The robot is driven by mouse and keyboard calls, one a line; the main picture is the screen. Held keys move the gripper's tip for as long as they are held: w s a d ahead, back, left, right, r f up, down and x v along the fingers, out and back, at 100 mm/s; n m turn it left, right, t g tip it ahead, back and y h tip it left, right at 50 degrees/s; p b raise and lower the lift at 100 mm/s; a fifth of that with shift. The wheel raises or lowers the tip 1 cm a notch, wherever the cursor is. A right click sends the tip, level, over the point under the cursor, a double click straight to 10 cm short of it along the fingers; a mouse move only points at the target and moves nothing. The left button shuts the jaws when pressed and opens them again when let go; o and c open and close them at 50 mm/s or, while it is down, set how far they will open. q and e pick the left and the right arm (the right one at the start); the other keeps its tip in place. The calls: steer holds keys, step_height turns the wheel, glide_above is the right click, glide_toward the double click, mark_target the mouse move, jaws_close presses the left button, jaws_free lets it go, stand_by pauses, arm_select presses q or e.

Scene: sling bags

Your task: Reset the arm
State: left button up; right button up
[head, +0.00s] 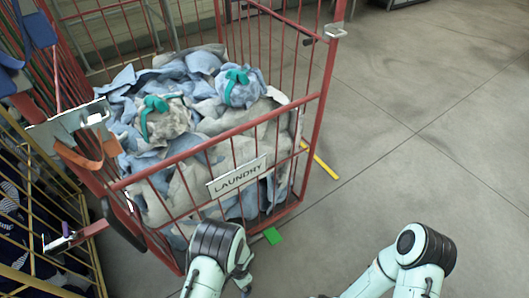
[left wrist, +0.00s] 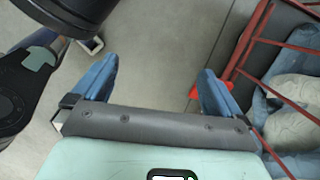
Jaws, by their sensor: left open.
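My left gripper (left wrist: 157,80) is open in the left wrist view, its two blue fingers spread wide with nothing between them. Grey floor shows beyond the fingers, and the red cage bars lie close to the right finger. In the head view my left arm (head: 213,262) comes up from the bottom in front of the cage, and its gripper is out of sight there. My right arm (head: 424,250) shows at the lower right, bent. Its gripper is hidden or outside the frame.
A red wire cage (head: 327,80) with a LAUNDRY sign (head: 237,177) holds a heap of blue and grey cloth. Two bundles tied with teal, one grey (head: 172,125) and one blue (head: 250,92), lie on top. A yellow cage (head: 62,245) stands left. Floor on the right is clear.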

arm_select(q)
steer(key=s+a+r+n+t+h, duration=0.2)
steer(key=s+a+n, duration=0.1)
steer(key=s+n, duration=0.3)
steer(key=s+a+r+n+t+h, duration=0.1)
steer(key=s+a+n+h, duration=0.15)
steer(key=n, duration=0.65)
steer(key=s+d+r+g+p, duration=0.1)
steer(key=s+r+p, duration=0.2)
steer(key=r+p, duration=0.5)
steer(key=s+d+r+g+p, duration=0.1)
steer(key=s+d+r+p, duration=0.1)
steer(key=r+p, duration=0.7)
steer(key=shift+s+r+m+h+p, duration=0.3)
steer(key=shift+s+r+m+h, duration=0.15)
steer(key=shift+s, duration=0.3)
arm_select(e)
steer(key=s+a+r+g, duration=0.1)
steer(key=s+r, duration=0.1)
steer(key=r, duration=0.7)
steer(key=s+a+r+g+y, duration=0.1)
steer(key=s+a+r, duration=0.1)
steer(key=r, duration=0.6)
steer(key=shift+s+r+n+g, duration=0.3)
steer(key=shift+s+r+g, duration=0.1)
steer(key=shift+s, duration=0.2)
